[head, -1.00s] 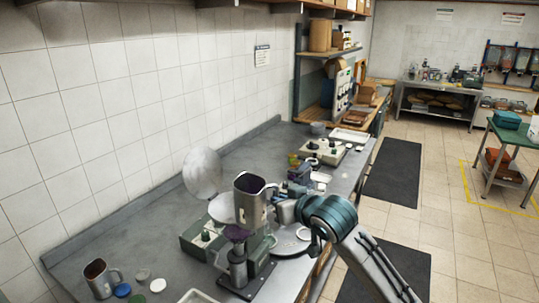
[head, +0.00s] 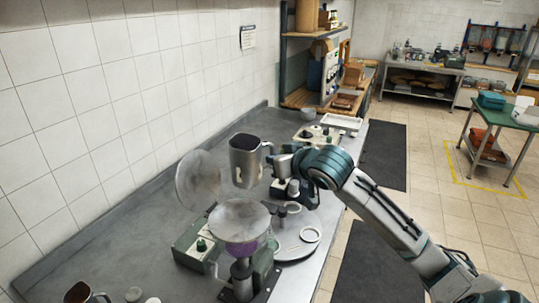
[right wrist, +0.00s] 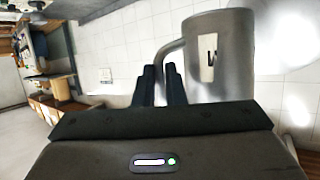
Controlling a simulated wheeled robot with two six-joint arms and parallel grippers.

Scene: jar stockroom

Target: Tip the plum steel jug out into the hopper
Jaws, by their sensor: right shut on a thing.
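The steel jug (head: 245,163) is held up near the hopper (head: 240,221), above and behind its rim in the head view. It looks close to upright, with a dark opening at the top. My right gripper (head: 271,160) is shut on its handle. In the right wrist view the jug (right wrist: 228,60) shows a pale label with a partly visible letter, and the fingers (right wrist: 162,84) are at its handle. The hopper is a wide grey bowl on a stand, with purple showing under its rim. My left gripper is out of view.
A clear round disc (head: 198,180) stands behind the hopper. A second steel jug (head: 78,293) with brown contents is at the lower left, beside small lids (head: 133,294). A round tray (head: 298,248) with a white ring lies right of the hopper. The bench's left side is mostly clear.

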